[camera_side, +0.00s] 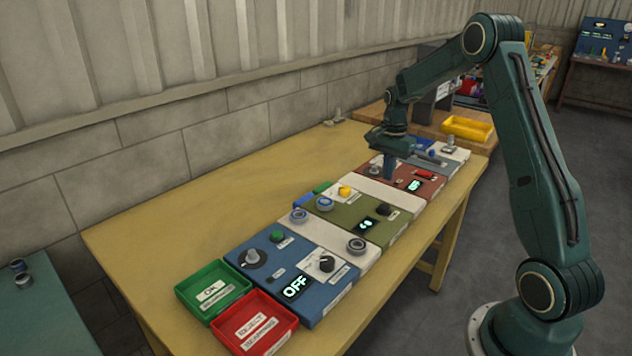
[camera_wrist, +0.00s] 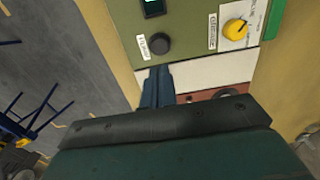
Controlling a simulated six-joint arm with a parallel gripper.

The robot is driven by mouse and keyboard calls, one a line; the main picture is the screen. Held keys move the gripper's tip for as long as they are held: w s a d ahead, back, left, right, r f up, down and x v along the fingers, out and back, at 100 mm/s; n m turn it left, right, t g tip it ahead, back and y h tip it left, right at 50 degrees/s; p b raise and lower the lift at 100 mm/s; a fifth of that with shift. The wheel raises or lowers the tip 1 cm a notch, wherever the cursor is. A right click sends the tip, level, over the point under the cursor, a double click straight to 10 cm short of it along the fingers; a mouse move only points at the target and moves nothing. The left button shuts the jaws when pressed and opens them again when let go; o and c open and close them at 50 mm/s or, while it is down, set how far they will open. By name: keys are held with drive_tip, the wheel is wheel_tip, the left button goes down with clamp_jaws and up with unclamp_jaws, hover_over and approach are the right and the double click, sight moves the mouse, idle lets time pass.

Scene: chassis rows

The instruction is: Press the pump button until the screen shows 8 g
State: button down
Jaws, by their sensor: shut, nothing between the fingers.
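My gripper (camera_side: 388,178) is shut and empty, pointing down over the red panel near its border with a white strip. In the wrist view its fingertips (camera_wrist: 160,72) lie over the white strip, just short of a round black knob or button (camera_wrist: 160,43) on the olive-green panel. The same black part shows in the side view (camera_side: 388,209), apart from my gripper. A small lit screen (camera_side: 367,223) sits beside it; its reading is too small to be sure. The red panel has another lit screen (camera_side: 414,185), also unclear. I cannot read which control is labelled pump.
A yellow knob (camera_side: 345,191) sits on the green panel. A blue panel (camera_side: 270,268) has a screen (camera_side: 295,287) reading OFF. Green (camera_side: 208,316) and red (camera_side: 232,340) trays stand at the near end.

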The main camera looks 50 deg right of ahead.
sight(385, 207)
wheel_tip(385, 207, down, 9)
drive_tip(key=shift+r, duration=0.1)
idle(0.3)
idle(0.4)
drive_tip(key=shift+s+a+f, duration=0.1)
drive_tip(key=shift+f, duration=1.15)
wheel_tip(385, 207, up, 15)
drive_tip(key=shift+w+d, duration=0.2)
idle(0.4)
